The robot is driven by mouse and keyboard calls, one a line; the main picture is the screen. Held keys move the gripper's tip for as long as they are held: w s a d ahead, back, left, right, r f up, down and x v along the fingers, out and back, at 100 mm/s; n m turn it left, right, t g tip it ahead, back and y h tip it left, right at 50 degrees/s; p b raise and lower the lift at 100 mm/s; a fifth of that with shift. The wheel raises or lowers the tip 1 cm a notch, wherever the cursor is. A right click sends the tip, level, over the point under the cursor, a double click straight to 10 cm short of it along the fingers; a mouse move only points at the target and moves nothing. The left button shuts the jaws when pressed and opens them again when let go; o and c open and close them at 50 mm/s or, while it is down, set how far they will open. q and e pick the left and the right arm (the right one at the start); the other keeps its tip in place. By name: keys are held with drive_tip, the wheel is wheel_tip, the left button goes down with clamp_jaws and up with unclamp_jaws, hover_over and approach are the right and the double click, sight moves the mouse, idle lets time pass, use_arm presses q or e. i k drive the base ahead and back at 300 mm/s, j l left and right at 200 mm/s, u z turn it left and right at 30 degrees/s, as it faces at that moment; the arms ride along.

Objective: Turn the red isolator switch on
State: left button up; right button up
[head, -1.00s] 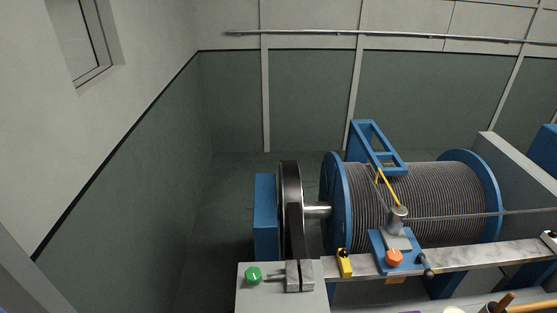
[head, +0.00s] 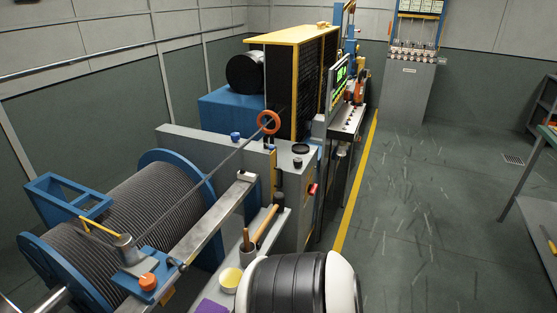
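A small red knob (head: 313,189) sticks out from the right side of the grey cabinet (head: 294,205) near the middle of the head view. It looks like the red isolator switch, but it is too small to tell which way it is turned. Neither of my grippers is in view, and nothing is seen touching the knob.
The cable drum (head: 130,230) fills the left, with an orange knob (head: 148,282) in front. Floor right of the yellow line (head: 356,185) is mostly open.

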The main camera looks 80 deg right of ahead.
sight(312, 190)
drive_tip(key=z, duration=2.9)
drive_tip(key=i+l+u, duration=0.1)
drive_tip(key=u, duration=0.4)
drive_tip(key=i+l+u, duration=0.15)
drive_tip(key=l, duration=0.25)
drive_tip(key=i+l+u, duration=0.2)
drive_tip(key=l, duration=0.2)
drive_tip(key=l+u, duration=0.15)
drive_tip(key=l, duration=0.25)
drive_tip(key=i+l+u, duration=0.15)
drive_tip(key=l, duration=0.25)
drive_tip(key=k, duration=0.05)
